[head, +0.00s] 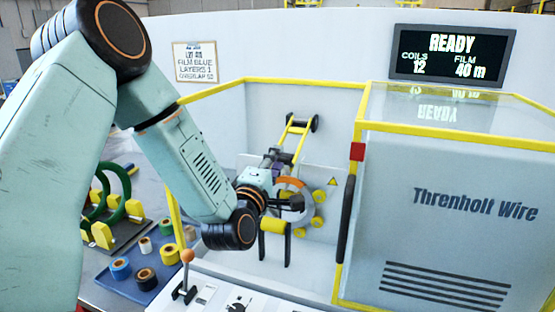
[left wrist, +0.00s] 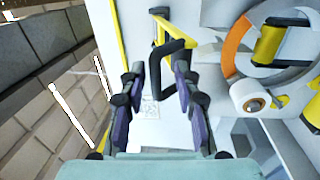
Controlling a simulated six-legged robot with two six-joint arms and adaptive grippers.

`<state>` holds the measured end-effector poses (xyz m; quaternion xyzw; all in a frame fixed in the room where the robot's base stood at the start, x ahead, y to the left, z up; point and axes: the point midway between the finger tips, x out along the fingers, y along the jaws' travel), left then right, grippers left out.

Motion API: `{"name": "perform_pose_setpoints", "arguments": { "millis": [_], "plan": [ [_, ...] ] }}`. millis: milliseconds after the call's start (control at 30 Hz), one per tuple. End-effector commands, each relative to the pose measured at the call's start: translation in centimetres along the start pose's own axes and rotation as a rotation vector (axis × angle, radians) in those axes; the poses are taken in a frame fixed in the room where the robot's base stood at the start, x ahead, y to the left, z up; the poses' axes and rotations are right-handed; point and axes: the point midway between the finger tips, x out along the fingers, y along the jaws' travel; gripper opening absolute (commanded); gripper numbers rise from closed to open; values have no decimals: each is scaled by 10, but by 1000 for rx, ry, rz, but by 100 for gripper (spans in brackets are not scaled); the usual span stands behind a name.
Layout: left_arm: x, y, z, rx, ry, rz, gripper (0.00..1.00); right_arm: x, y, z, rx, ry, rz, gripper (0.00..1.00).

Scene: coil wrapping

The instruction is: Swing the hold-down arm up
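The hold-down arm (head: 299,143) is a pair of yellow bars on a black pivot, slanting down toward the coil inside the machine. Its black looped handle (left wrist: 165,82) shows in the left wrist view, with a yellow bar (left wrist: 160,30) behind it. My left gripper (head: 283,180) reaches into the enclosure beside the coil. In the left wrist view its purple and black fingers (left wrist: 158,78) are spread, with part of the handle in the gap between them; I see no grip on it. The orange coil (left wrist: 238,48) is partly hidden in the head view. My right gripper is out of view.
Yellow rollers (head: 319,196) surround the coil, and a film roll (left wrist: 250,95) is close by. A yellow-edged guard (head: 455,128) stands right. An orange-knobbed lever (head: 187,257) is in front.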

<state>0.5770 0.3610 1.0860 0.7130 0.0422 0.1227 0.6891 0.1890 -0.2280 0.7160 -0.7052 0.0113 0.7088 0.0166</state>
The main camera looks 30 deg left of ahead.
Motion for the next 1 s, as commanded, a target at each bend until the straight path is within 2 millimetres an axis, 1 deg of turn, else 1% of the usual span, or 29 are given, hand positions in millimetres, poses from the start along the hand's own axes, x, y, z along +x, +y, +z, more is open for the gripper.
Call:
{"name": "perform_pose_setpoints", "arguments": {
  "millis": [33,133,433,800,1000],
  "plan": [
    [5,0,0,1,0,2,32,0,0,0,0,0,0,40],
    [11,0,0,1,0,1,32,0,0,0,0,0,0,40],
    [16,0,0,-1,1,0,32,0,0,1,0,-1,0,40],
    [15,0,0,-1,1,0,0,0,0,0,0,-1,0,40],
    [15,-1,0,-1,1,-2,0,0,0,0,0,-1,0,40]
  ]
}}
